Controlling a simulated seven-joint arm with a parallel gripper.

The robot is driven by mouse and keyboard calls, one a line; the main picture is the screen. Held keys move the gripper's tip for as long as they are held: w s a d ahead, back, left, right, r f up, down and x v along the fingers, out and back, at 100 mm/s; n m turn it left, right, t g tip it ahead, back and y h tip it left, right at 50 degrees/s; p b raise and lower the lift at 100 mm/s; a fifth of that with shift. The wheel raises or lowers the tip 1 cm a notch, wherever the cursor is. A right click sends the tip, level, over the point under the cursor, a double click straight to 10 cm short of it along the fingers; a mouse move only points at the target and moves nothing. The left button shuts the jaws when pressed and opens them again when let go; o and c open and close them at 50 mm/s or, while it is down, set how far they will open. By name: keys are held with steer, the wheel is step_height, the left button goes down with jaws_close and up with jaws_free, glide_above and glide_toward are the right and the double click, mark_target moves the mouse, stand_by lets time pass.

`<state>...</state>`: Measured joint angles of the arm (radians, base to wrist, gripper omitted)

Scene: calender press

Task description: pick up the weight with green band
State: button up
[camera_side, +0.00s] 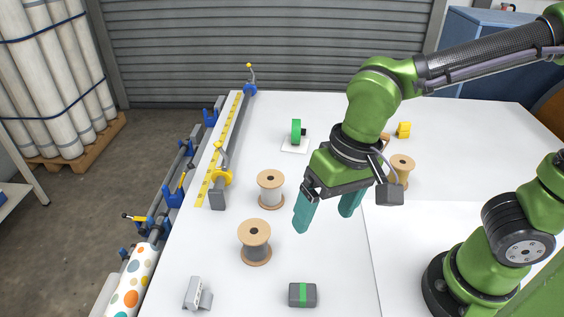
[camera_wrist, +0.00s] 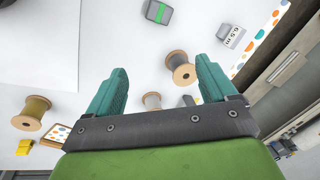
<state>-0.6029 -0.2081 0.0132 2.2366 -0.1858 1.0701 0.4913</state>
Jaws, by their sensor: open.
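The weight with green band (camera_side: 302,295) is a small dark grey block with a green stripe across its middle. It lies on the white table near the front edge in the side view, and shows at the top of the wrist view (camera_wrist: 158,12). My gripper (camera_side: 325,215) has two teal fingers, spread apart with nothing between them. It hangs above the table, behind the weight in the side view and well apart from it. The fingers also show in the wrist view (camera_wrist: 163,82). Nothing hides the weight.
Wooden spools (camera_side: 255,243) (camera_side: 270,190) stand left of my gripper, and another spool (camera_side: 401,170) stands right. A light grey block (camera_side: 198,294) lies left of the weight. A green tape roll (camera_side: 296,132) and yellow object (camera_side: 404,129) are farther back. Table around the weight is clear.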

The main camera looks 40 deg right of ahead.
steer(key=s+a+f+m+g+h, duration=0.1)
steer(key=a+f+m+h, duration=0.15)
steer(key=a, duration=0.25)
steer(key=m, duration=0.4)
glide_above(303, 292)
steer(key=shift+y, duration=0.25)
step_height(303, 292, down, 10)
steer(key=shift+s+d+f, duration=0.1)
steer(key=shift+s+f, duration=0.05)
steer(key=shift+f, duration=0.05)
steer(key=f, duration=0.5)
steer(key=shift+w+f, duration=0.2)
steer(key=shift+f, duration=0.1)
